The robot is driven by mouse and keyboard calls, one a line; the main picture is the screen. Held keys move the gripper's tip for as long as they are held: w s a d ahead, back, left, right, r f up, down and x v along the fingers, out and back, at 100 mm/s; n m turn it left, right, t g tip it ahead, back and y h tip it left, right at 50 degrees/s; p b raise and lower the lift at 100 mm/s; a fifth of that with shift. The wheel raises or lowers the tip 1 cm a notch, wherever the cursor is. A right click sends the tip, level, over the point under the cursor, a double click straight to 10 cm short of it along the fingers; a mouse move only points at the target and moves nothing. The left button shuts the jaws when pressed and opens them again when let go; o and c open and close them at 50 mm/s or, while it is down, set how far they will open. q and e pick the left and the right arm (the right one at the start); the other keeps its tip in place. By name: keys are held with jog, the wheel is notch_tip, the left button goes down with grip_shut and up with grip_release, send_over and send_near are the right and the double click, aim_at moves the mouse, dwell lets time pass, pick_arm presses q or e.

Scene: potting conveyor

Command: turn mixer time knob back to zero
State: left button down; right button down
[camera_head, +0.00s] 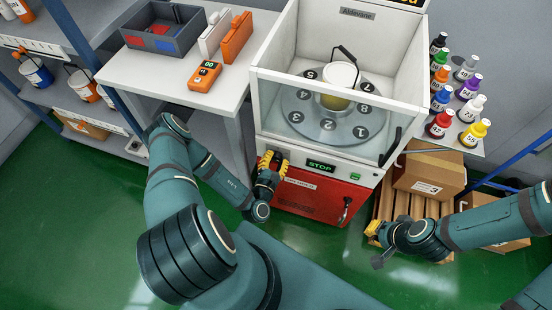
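The mixer (400,165) is a white and red cabinet with a clear-walled top. Inside, a white bucket with a black handle (340,75) stands on a round plate (300,115) with numbered positions. Its front panel has a dark display reading STOP in green (321,165) and a small green button (356,177). My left gripper (270,162), yellow and black, is at the left end of this panel. I cannot make out the time knob; the gripper covers that area. Whether its fingers are open or closed is unclear. My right gripper (374,232) is low at right, away from the panel, its fingers too small to judge.
A white table (140,70) at left holds a grey bin (160,45) and an orange handheld device (205,75). Several coloured bottles (470,87) stand on a right shelf. Cardboard boxes (430,172) sit on a wooden pallet (402,205) beside my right gripper.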

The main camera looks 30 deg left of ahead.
pick_arm(q)
jog(key=shift+r+n, duration=0.1)
jog(key=shift+n, duration=0.2)
jog(key=shift+n+p, duration=0.8)
jog(key=shift+n, duration=0.1)
jog(key=n+p, duration=0.1)
jog(key=n, duration=0.1)
jog(key=shift+a+n, duration=0.1)
jog(key=shift+n, duration=0.2)
jog(key=n+p, duration=0.1)
jog(key=n, duration=0.4)
jog(key=shift+a+p, duration=0.1)
jog(key=shift+p, duration=0.2)
jog(key=n, duration=0.6)
jog(key=shift+n, duration=0.4)
jog(key=n, duration=0.3)
jog(key=shift+a+n, duration=0.1)
jog(key=shift+n, duration=0.2)
jog(key=shift+n+b, duration=0.3)
jog(key=shift+n, duration=1.4)
